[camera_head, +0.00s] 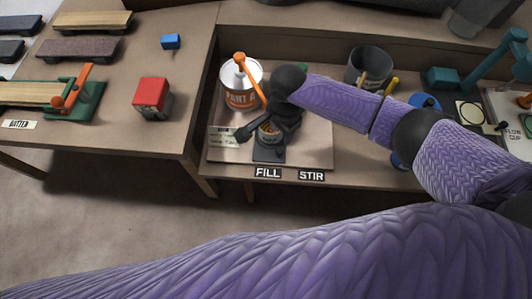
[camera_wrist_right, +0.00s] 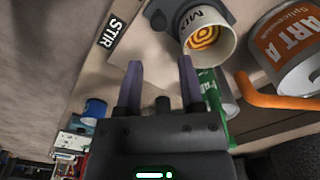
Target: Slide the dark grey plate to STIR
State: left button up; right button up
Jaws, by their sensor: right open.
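The dark grey plate (camera_head: 268,154) lies near the front of the bench board, behind the FILL label (camera_head: 268,173). A cup (camera_head: 269,136) marked MIX stands on it, with orange and yellow rings inside in the right wrist view (camera_wrist_right: 205,38). The STIR label (camera_head: 312,176) is to the right of FILL. It also shows in the right wrist view (camera_wrist_right: 111,31). My right gripper (camera_head: 248,131) is low beside the cup, partly hiding it and the plate. Its fingers (camera_wrist_right: 161,72) are apart with nothing gripped between their tips. My left gripper is not in view.
A PART A can (camera_head: 242,88) with an orange handle stands behind left. A dark grey bin (camera_head: 369,68) and a blue-lidded can (camera_head: 425,103) stand to the right, partly behind my arm. A red block (camera_head: 152,97) is on the left table. Board around STIR looks clear.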

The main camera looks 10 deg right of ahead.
aim_at(280, 150)
jog(key=shift+f+b, duration=0.3)
jog(key=shift+f, duration=0.15)
notch_tip(280, 150, down, 8)
jog(key=b, duration=0.5)
jog(key=shift+f, duration=0.25)
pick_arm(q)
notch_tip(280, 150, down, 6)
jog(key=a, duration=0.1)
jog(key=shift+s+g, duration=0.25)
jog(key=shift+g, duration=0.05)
pick_arm(e)
jog(key=shift+f, duration=0.1)
jog(key=shift+c, duration=0.2)
jog(key=c, duration=0.5)
grip_shut()
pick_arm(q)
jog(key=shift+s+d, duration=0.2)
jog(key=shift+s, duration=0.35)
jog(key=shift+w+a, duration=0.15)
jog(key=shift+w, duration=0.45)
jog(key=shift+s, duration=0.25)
